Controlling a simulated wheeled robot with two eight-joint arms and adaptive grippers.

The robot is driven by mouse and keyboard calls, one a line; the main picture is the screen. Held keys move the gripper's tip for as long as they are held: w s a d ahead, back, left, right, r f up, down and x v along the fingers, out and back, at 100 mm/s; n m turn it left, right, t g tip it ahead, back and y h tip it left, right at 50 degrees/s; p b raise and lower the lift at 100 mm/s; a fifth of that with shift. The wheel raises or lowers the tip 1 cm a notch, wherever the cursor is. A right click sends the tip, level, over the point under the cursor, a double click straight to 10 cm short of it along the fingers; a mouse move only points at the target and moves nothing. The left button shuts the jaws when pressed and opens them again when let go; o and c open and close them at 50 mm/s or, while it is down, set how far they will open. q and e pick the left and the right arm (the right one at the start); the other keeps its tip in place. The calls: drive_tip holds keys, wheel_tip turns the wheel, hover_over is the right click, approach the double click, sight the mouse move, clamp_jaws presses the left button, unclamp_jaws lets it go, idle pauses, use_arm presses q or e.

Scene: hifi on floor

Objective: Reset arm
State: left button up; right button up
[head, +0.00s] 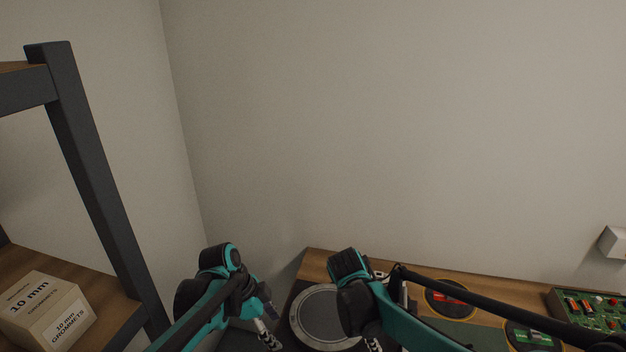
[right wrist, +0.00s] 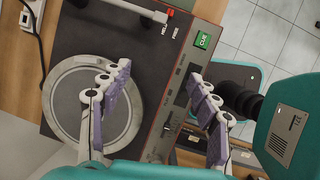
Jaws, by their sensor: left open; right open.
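My left gripper (head: 268,332) hangs at the bottom of the head view, left of the deck and near the shelf post. It is open, with nothing seen in it, though its tips are partly cut off. My right gripper (head: 388,318) is over the deck in the head view, partly hidden by its own arm. In the right wrist view the right gripper (right wrist: 158,72) is open and empty, its two purple-padded fingers spread above the dark deck (right wrist: 140,45) with a round grey platter (right wrist: 70,105). The platter also shows in the head view (head: 312,318).
A wooden shelf with a dark post (head: 95,170) holds a grommets box (head: 45,310) at left. Round pads (head: 450,300) and a green circuit board (head: 595,308) lie on the bench at right. A green CUE button (right wrist: 202,40) is on the deck. Walls close the back.

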use_arm(q)
drive_tip(key=s+a+f+n+t+y+b, duration=0.1)
drive_tip(key=s+a+n+t+y+b, duration=0.3)
drive_tip(key=s+a+n, duration=0.4)
drive_tip(key=s+n+t+b, duration=0.1)
drive_tip(key=s+n+t, duration=0.1)
drive_tip(key=s+n, duration=0.4)
drive_tip(key=shift+s+n+t+b, duration=0.3)
drive_tip(key=shift+s+n, duration=0.1)
drive_tip(key=shift+n, duration=0.8)
use_arm(e)
drive_tip(key=s+d+m+t+y, duration=0.2)
drive_tip(key=s+m+t+y, duration=0.2)
drive_tip(key=s+m, duration=1.1)
drive_tip(key=m+t, duration=0.1)
drive_tip(key=t, duration=0.1)
drive_tip(key=shift+d+r+m+t, duration=0.2)
drive_tip(key=shift+d+m+t, duration=0.1)
drive_tip(key=shift+d+t, duration=0.1)
use_arm(q)
drive_tip(key=shift+f, duration=0.1)
use_arm(e)
drive_tip(key=shift+w, duration=0.1)
